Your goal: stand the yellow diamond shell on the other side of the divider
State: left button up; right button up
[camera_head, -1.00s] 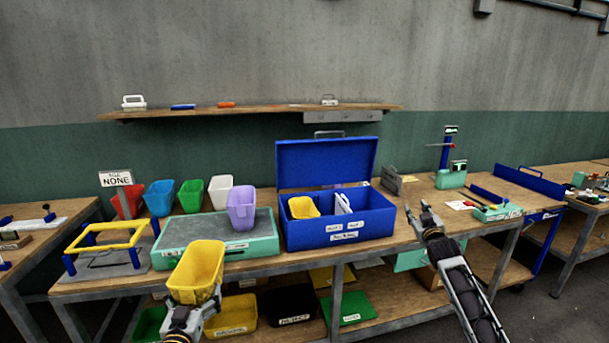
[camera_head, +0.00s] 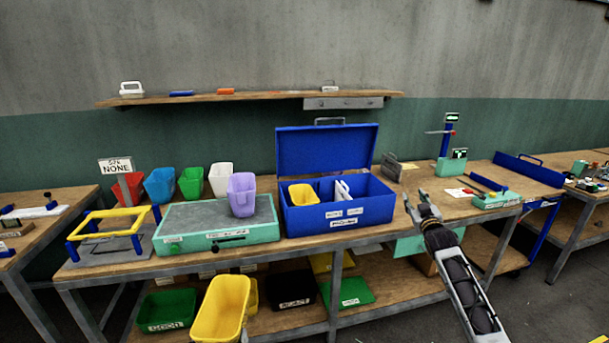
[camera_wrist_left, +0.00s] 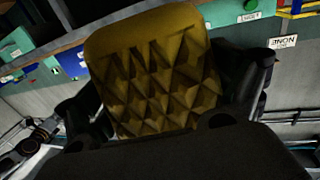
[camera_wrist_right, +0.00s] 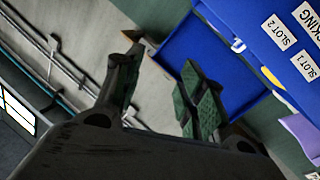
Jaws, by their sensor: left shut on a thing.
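The yellow diamond shell (camera_head: 220,308) is low at the front of the head view, upright and slightly tilted. The left wrist view shows its diamond-patterned wall (camera_wrist_left: 160,85) between the fingers of my left gripper (camera_wrist_left: 168,90), which is shut on it. In the head view that gripper is almost wholly below the frame. The blue case (camera_head: 340,216) stands open on the bench with a pale divider (camera_head: 342,190) inside. Another yellow shell (camera_head: 303,194) sits left of the divider; the right compartment's floor is hidden. My right gripper (camera_head: 422,205) is open and empty, right of the case.
A purple shell (camera_head: 242,195) stands on the green-edged press (camera_head: 180,225) left of the case. Red, blue, green and white shells (camera_head: 220,180) stand behind it. A yellow frame (camera_head: 105,222) is at far left. Bins (camera_head: 167,310) fill the lower shelf.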

pick_arm(q)
jog(key=shift+w, duration=0.1)
pick_arm(e)
jog(key=s+f+g, duration=0.2)
jog(key=s+f, duration=0.1)
jog(key=f, duration=1.1)
jog(key=s+f+g, duration=0.2)
jog(key=s+f, duration=0.2)
jog(key=f, duration=1)
jog(key=s+a+f+g, duration=0.1)
jog(key=s+f+g, duration=0.1)
jog(key=s+f, duration=0.8)
jog(key=s+a+f+g, duration=0.1)
jog(key=s+f+g, duration=0.35)
jog(key=f, duration=0.95)
jog(key=s+a+f+g, duration=0.1)
jog(key=s+f, duration=0.8)
jog(key=s, duration=0.4)
jog(key=s+a+f+g, duration=0.1)
jog(key=s+f+g, duration=0.1)
jog(key=s+f, duration=0.9)
jog(key=s+a+f+g, duration=0.1)
jog(key=s+f+g, duration=0.1)
jog(key=s, duration=1.2)
jog(key=s+a+f+g, duration=0.1)
jog(key=s+f, duration=0.3)
jog(key=s, duration=1.1)
jog(key=shift+a+m+g+y, duration=0.3)
jog(key=shift+m+g, duration=0.1)
jog(key=shift+g, duration=0.05)
